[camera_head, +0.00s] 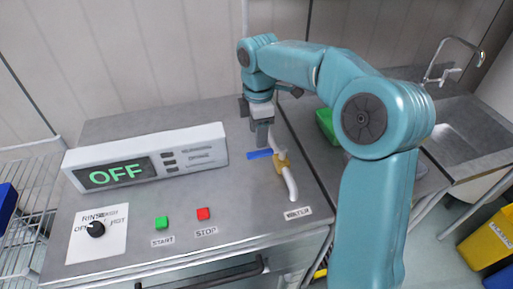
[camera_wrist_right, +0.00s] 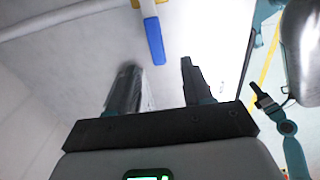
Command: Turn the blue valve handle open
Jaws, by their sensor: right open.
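The blue valve handle (camera_head: 259,154) points left from the brass valve body (camera_head: 281,160) on a white pipe (camera_head: 290,182) at the counter's right side. My right gripper (camera_head: 262,143) is open just above the handle, pointing down. In the right wrist view, the blue handle (camera_wrist_right: 154,40) lies ahead of the open right gripper (camera_wrist_right: 158,66), its free end lined up between the two fingers. I see no clear contact. A small teal arm part with a dark end (camera_wrist_right: 265,100) shows at the right; I cannot tell its jaw state.
A white panel reading OFF (camera_head: 150,157) stands left of the valve. A WATER label (camera_head: 297,213) lies beside the pipe. A green object (camera_head: 325,124) and a sink (camera_head: 462,138) are right.

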